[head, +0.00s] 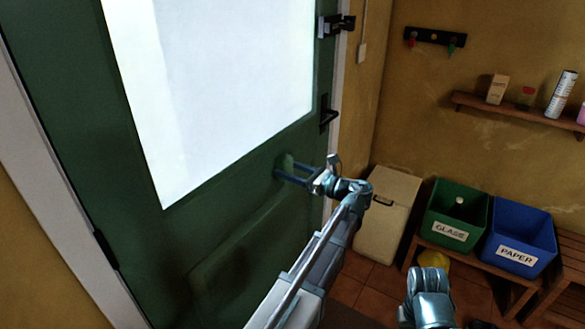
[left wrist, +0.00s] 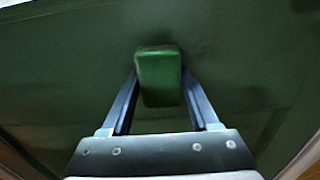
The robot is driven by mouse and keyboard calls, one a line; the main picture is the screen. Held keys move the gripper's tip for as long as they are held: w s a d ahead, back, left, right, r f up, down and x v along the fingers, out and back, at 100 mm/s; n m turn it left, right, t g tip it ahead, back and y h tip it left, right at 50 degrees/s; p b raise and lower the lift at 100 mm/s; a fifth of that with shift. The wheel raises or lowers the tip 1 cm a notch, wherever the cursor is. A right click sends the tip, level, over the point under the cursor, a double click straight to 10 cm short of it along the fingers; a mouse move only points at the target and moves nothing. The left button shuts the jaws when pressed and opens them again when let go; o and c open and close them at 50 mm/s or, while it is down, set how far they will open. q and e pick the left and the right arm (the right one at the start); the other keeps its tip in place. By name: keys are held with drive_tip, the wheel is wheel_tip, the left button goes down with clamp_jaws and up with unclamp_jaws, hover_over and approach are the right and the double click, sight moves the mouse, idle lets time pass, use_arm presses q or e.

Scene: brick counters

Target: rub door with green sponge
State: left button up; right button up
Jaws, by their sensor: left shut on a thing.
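The green door (head: 225,230) with a bright glass pane (head: 215,85) fills the left half of the head view. My left gripper (head: 290,172) is at the door's lower panel, below and left of the black handle. It is shut on the green sponge (head: 284,162), which is hard to tell from the door in the head view. In the left wrist view the sponge (left wrist: 159,76) sits between the two fingers, with the door surface (left wrist: 60,85) right behind it. It looks to be at or against the door; exact contact is hidden. Of my right arm, only a part shows at the bottom; its gripper fingers are not visible.
A black door handle (head: 328,114) and a latch (head: 336,26) sit on the door's right edge. A beige bin (head: 388,215), a green GLASS crate (head: 455,216) and a blue PAPER crate (head: 519,238) stand at right. A wall shelf (head: 510,113) holds small items.

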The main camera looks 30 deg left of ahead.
sight(269, 170)
use_arm(q)
drive_tip(key=shift+s+a, duration=0.1)
drive_tip(key=shift+s, duration=0.85)
drive_tip(key=shift+s+a, duration=0.15)
drive_tip(key=shift+s, duration=0.7)
drive_tip(key=shift+s+a, duration=0.1)
drive_tip(key=shift+s, duration=0.75)
drive_tip(key=shift+r+p, duration=0.85)
drive_tip(key=shift+w+d+f, duration=0.1)
drive_tip(key=shift+w+d, duration=0.05)
drive_tip(key=shift+w, duration=0.75)
drive_tip(key=shift+w+d, duration=0.15)
drive_tip(key=shift+w, duration=0.75)
